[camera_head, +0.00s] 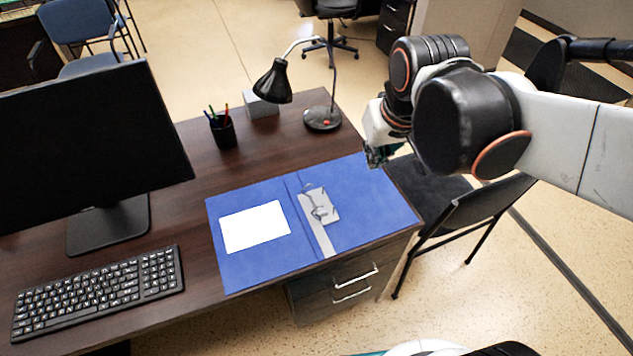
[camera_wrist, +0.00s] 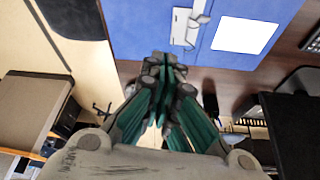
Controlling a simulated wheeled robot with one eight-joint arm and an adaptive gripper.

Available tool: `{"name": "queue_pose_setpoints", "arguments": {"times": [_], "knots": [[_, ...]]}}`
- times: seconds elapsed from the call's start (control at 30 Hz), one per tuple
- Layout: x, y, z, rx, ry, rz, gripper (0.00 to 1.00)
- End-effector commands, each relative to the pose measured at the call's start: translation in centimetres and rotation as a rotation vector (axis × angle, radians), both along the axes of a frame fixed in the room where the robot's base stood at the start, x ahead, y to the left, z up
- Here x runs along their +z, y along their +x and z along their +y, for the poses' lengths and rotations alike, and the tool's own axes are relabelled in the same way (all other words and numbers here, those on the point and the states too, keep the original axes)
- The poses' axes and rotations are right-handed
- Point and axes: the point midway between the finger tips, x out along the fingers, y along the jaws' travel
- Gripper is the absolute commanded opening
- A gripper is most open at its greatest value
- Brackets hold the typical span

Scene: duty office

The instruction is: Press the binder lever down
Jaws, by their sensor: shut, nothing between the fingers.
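A blue binder (camera_head: 375,208) lies open and flat on the dark desk near its front right edge. Its metal lever mechanism (camera_head: 318,205) sits on a grey plate just right of the spine fold; it also shows at the top of the wrist view (camera_wrist: 187,27). Whether the lever is raised is hard to tell. My gripper (camera_head: 376,156) is above the far right part of the binder, apart from the lever. In the wrist view its teal-lined fingers (camera_wrist: 165,75) are together and empty.
A black lamp (camera_head: 273,82), a pen cup (camera_head: 222,130) and a grey box (camera_head: 261,105) stand behind the binder. A monitor (camera_head: 90,150) and keyboard (camera_head: 98,290) are on the left. A black chair (camera_head: 470,205) stands right of the desk.

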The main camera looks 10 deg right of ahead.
Motion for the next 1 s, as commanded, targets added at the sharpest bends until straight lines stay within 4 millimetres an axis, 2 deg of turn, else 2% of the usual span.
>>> {"name": "queue_pose_setpoints", "arguments": {"times": [0.27,0.67,0.8,1.0], "knots": [[-0.5,3.7,2.5,0.047,-0.014,0.114,0.0],[-3.6,8.1,6.6,0.11,-0.044,0.276,0.0],[-5.2,8.7,8.5,0.142,-0.059,0.338,0.0],[-6.9,9.0,10.4,0.171,-0.074,0.398,0.0]]}}
